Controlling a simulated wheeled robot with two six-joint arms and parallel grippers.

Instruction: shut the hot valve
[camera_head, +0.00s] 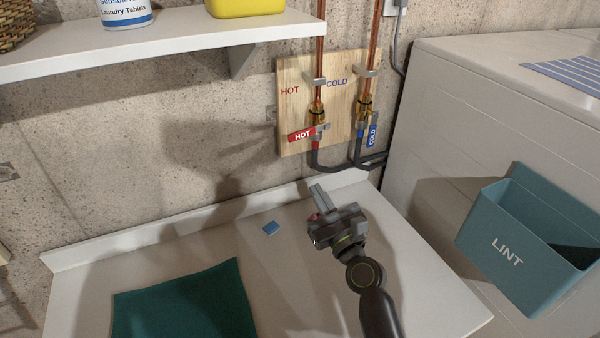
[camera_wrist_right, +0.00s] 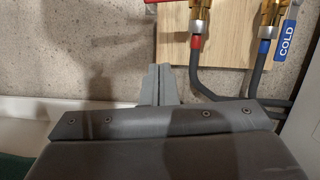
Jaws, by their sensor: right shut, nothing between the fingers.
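The hot valve (camera_head: 303,134) has a red lever marked HOT, turned crosswise to its copper pipe and pointing left. The cold valve (camera_head: 372,135) beside it has a blue lever hanging down along its pipe. Both sit on a wooden board (camera_head: 291,111) lettered HOT and COLD. My right gripper (camera_head: 318,195) is shut and empty, below the hot valve and apart from it. In the right wrist view the closed fingers (camera_wrist_right: 164,84) point up, with a bit of the red lever (camera_wrist_right: 158,1) at the top edge. My left gripper is not in view.
A white shelf (camera_head: 180,38) juts out at upper left. A white machine (camera_head: 440,130) with a teal LINT bin (camera_head: 515,250) stands at right. Dark hoses (camera_head: 335,169) run below the valves.

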